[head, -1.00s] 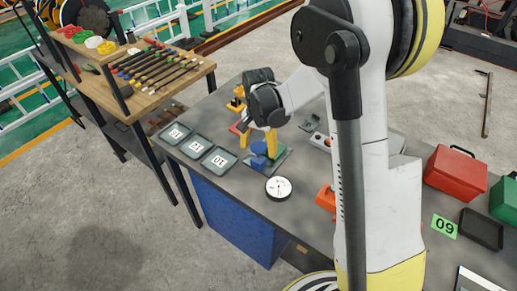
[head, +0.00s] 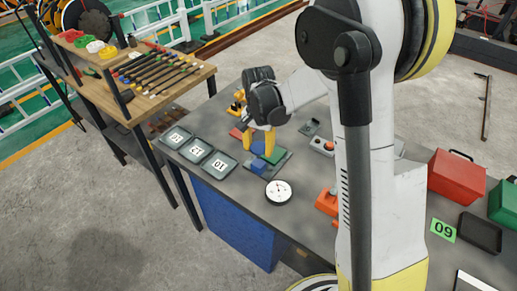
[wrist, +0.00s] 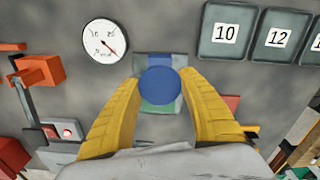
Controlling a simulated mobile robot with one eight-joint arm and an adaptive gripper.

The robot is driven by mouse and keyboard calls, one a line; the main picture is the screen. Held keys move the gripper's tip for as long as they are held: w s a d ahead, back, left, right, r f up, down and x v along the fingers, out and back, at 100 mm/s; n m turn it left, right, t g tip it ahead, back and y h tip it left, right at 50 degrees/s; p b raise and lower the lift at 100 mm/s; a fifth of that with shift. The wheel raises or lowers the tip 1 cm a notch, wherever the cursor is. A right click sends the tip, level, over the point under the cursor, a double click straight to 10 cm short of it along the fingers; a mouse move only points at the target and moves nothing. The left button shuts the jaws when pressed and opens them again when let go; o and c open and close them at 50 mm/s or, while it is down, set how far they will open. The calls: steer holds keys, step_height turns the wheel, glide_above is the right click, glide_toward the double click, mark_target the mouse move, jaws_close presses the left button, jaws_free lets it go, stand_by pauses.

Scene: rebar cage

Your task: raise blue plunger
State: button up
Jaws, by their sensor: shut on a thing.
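The blue plunger shows its round top in the wrist view (wrist: 160,86), between my two yellow fingers. It stands over a fixture with a grey plate, a green part (head: 274,155) and a blue block (head: 259,168). In the head view the plunger (head: 258,147) is partly hidden by the fingers. My gripper (head: 259,145), also in the wrist view (wrist: 161,80), points down and is shut on the plunger from both sides. The plunger's lower part is hidden, so its height above the fixture cannot be told.
A round dial gauge (head: 279,192) lies in front of the fixture. Grey trays numbered 10 (head: 220,165) and 12 (head: 195,150) stand to the left. An orange device (head: 328,201) and a red-button box (head: 322,145) are to the right. A red case (head: 456,177) stands further right.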

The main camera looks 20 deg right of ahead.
steer(key=o, duration=1.4)
steer(key=shift+o, duration=0.2)
steer(key=shift+r, duration=0.1)
step_height(320, 180, up, 12)
steer(key=s+f+n+t+b, duration=0.2)
steer(key=s+n+t+b, duration=0.5)
steer(key=s, duration=1.3)
steer(key=shift+f+n+b, duration=0.4)
steer(key=shift+n+b, duration=0.2)
